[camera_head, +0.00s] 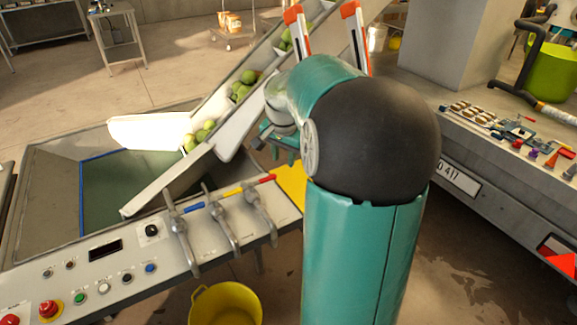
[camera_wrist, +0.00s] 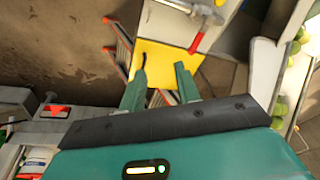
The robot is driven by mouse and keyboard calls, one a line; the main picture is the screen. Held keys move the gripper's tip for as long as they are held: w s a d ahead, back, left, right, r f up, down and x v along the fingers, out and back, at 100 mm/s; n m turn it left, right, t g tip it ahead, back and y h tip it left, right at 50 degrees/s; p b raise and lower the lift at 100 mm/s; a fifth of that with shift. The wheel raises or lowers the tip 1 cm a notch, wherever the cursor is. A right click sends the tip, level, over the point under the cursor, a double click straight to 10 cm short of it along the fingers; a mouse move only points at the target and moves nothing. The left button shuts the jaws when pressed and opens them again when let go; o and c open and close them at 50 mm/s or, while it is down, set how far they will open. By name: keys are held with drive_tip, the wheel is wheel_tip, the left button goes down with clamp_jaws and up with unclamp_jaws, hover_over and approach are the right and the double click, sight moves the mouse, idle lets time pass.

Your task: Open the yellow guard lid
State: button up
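The yellow guard lid (camera_head: 291,181) is a flat yellow panel at the right end of the control panel, partly hidden behind my arm in the head view. In the wrist view the lid (camera_wrist: 178,58) lies beyond my fingers and looks closed. A dark, curved piece, perhaps its handle (camera_wrist: 141,77), shows at the lid's left edge, close to the left finger. My gripper (camera_wrist: 161,75) is open, its two teal fingers apart with nothing clearly between them. In the head view my gripper (camera_head: 281,138) is mostly hidden by my arm, above the lid. Contact with the lid cannot be told.
Metal levers with blue, yellow and red (camera_head: 266,179) marks stand left of the lid. A conveyor (camera_head: 225,115) with green fruit rises behind. A yellow bucket (camera_head: 226,304) stands on the floor in front. A grey trailer bed (camera_head: 480,150) with tools lies to the right.

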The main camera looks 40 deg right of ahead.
drive_tip(key=s+d+f+m+y, duration=0.1)
drive_tip(key=s+d+f+m, duration=0.2)
drive_tip(key=d, duration=0.5)
drive_tip(key=s+d+f+m, duration=0.1)
drive_tip(key=d+f+m, duration=0.25)
drive_tip(key=d, duration=0.55)
drive_tip(key=f, duration=0.4)
drive_tip(key=w+f, duration=0.1)
drive_tip(key=f, duration=0.4)
drive_tip(key=w+f, duration=0.1)
drive_tip(key=f, duration=0.4)
drive_tip(key=shift+w+d+f, duration=0.1)
drive_tip(key=shift+w+d, duration=0.05)
drive_tip(key=shift+d, duration=0.1)
drive_tip(key=shift+c, duration=0.2)
clamp_jaws()
